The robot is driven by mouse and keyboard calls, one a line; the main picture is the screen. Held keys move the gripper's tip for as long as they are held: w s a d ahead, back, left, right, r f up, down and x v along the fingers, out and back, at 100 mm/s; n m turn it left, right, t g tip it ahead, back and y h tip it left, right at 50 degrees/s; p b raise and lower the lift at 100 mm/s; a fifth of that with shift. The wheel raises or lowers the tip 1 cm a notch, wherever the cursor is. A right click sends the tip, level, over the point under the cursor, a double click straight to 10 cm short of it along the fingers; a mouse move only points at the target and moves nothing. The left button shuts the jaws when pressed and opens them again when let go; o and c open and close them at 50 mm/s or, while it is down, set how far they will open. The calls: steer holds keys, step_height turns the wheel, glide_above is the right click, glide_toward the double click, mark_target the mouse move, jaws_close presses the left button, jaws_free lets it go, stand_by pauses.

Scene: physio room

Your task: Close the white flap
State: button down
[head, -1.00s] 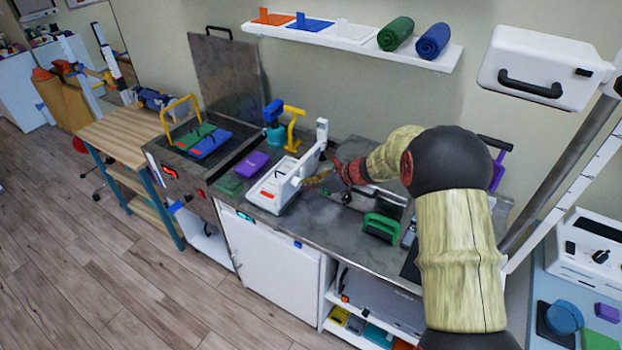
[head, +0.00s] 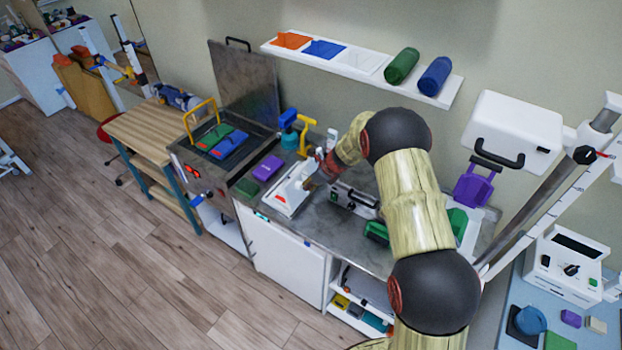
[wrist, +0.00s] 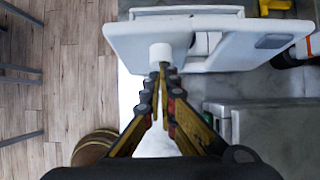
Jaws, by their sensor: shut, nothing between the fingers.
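A white unit (head: 287,198) stands on the grey counter in the head view, with a white upright part rising at its back. In the wrist view a white panel (wrist: 235,50) with a round white knob (wrist: 160,52) fills the top; it looks like the flap. How far it stands open is hard to tell. My gripper (wrist: 163,68) is shut and empty, its fingertips right at the knob, touching or nearly so.
A grey case (head: 352,198) and a green-handled item (head: 377,232) stand to the right. A wall shelf (head: 365,66) with rolls hangs above.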

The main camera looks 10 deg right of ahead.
mark_target(296, 181)
steer(key=shift+w+a+r+g+h+p, duration=0.6)
steer(key=shift+w+a+p, duration=0.2)
steer(key=shift+p, duration=2.15)
steer(key=shift+w+a+p, duration=0.45)
steer(key=shift+a+p, duration=0.05)
steer(key=shift+p, duration=0.65)
steer(key=shift+w+a+f+p, duration=0.1)
steer(key=shift+w+a+p, duration=0.3)
steer(key=shift+w+a, duration=0.15)
steer(key=w+a+f+g+h+b, duration=0.1)
steer(key=w+a+f+b, duration=0.5)
steer(key=w+a+b, duration=0.2)
steer(key=shift+f+b, duration=0.25)
steer(key=shift+b, duration=0.5)
steer(key=shift+w, duration=0.1)
